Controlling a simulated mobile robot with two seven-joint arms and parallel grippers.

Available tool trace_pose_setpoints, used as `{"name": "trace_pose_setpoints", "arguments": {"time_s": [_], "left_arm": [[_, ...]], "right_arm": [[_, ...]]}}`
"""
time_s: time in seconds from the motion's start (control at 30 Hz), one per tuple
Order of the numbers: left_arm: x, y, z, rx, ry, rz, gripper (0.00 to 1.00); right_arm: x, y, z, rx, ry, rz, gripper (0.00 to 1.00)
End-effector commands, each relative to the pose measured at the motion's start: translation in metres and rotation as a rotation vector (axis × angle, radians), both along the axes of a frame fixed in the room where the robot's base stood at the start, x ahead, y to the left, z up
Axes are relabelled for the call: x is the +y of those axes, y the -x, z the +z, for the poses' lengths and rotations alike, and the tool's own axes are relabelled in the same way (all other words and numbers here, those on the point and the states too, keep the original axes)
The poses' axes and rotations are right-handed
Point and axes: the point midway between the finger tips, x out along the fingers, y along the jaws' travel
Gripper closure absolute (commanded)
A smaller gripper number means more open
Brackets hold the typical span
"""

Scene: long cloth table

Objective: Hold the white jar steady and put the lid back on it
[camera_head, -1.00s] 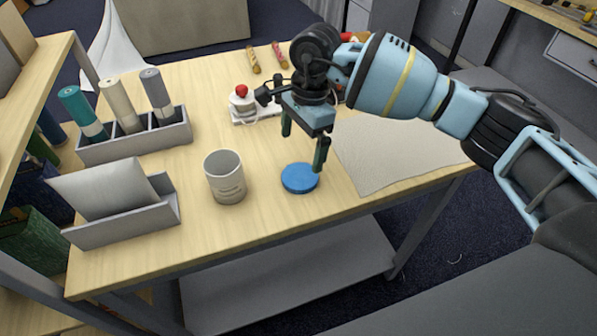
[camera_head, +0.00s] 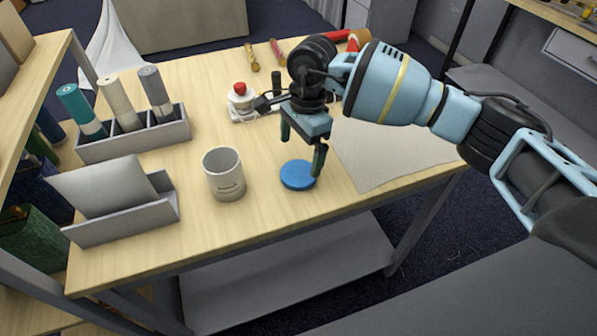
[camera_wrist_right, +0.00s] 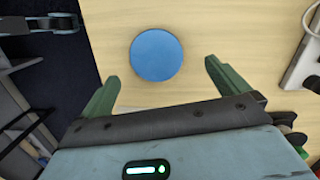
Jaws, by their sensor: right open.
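The white jar (camera_head: 225,178) stands upright and uncovered on the table, with its round opening facing up. The blue round lid (camera_head: 298,175) lies flat on the table just right of the jar, apart from it. My right gripper (camera_head: 302,158) is open and empty, pointing down, with one fingertip overlapping the lid's right edge in the head view. In the right wrist view the lid (camera_wrist_right: 156,54) shows whole, ahead of and between the two spread fingers, with bare table around it. My left gripper is in neither view.
A grey holder (camera_head: 140,140) with several fabric rolls and a grey tray (camera_head: 130,225) with a pale sheet stand at the left. A white device with a red knob (camera_head: 240,98) is behind. A grey cloth (camera_head: 390,155) covers the right side. Table is clear around the jar.

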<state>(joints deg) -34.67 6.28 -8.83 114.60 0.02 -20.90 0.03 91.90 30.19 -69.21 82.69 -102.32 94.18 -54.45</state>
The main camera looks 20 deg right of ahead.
Motion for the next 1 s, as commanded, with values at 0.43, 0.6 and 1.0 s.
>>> {"name": "trace_pose_setpoints", "arguments": {"time_s": [0.43, 0.6, 1.0], "left_arm": [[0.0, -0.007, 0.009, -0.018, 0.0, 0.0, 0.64], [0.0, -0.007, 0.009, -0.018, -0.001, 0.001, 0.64], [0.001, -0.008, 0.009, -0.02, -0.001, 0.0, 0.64]], "right_arm": [[0.004, 0.008, -0.049, 0.002, 0.001, -0.002, 0.0], [0.004, 0.007, -0.052, 0.001, 0.0, -0.002, 0.0], [0.004, 0.007, -0.051, 0.001, 0.0, -0.002, 0.24]]}}
